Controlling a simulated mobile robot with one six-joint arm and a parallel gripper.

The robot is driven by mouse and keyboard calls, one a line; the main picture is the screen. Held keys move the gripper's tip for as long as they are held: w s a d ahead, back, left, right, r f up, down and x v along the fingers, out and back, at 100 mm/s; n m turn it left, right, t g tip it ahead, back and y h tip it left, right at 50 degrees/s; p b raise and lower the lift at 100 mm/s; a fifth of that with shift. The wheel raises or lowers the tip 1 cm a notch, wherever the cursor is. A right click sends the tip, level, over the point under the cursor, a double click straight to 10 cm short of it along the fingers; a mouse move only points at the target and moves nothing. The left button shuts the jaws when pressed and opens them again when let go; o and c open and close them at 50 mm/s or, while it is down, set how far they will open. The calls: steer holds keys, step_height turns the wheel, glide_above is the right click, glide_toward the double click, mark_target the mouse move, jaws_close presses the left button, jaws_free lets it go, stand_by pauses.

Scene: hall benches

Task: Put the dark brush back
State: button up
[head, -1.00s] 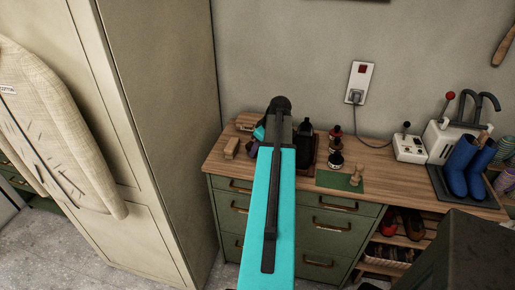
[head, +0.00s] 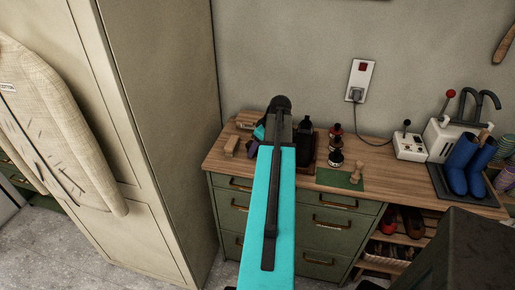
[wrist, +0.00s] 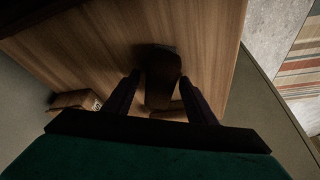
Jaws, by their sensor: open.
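A dark, elongated object, which looks like the dark brush (wrist: 162,82), lies over the wooden top between my two fingers in the wrist view. The picture is dim and I cannot tell whether the fingers touch it. My gripper (wrist: 160,92) is open, one finger on each side of it. In the head view my arm covers most of the gripper and the dark brush. A pale wooden block or brush (head: 231,146) stands at the left end of the bench top; a wooden piece with lettering (wrist: 75,99) shows left of the fingers in the wrist view.
A tall cabinet (head: 165,130) stands close at left.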

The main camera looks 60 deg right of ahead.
steer(key=shift+r, duration=0.25)
steer(key=b+v, duration=0.2)
steer(key=v, duration=0.9)
steer(key=shift+s+r, duration=0.15)
steer(key=shift+r, duration=0.25)
stand_by(0.5)
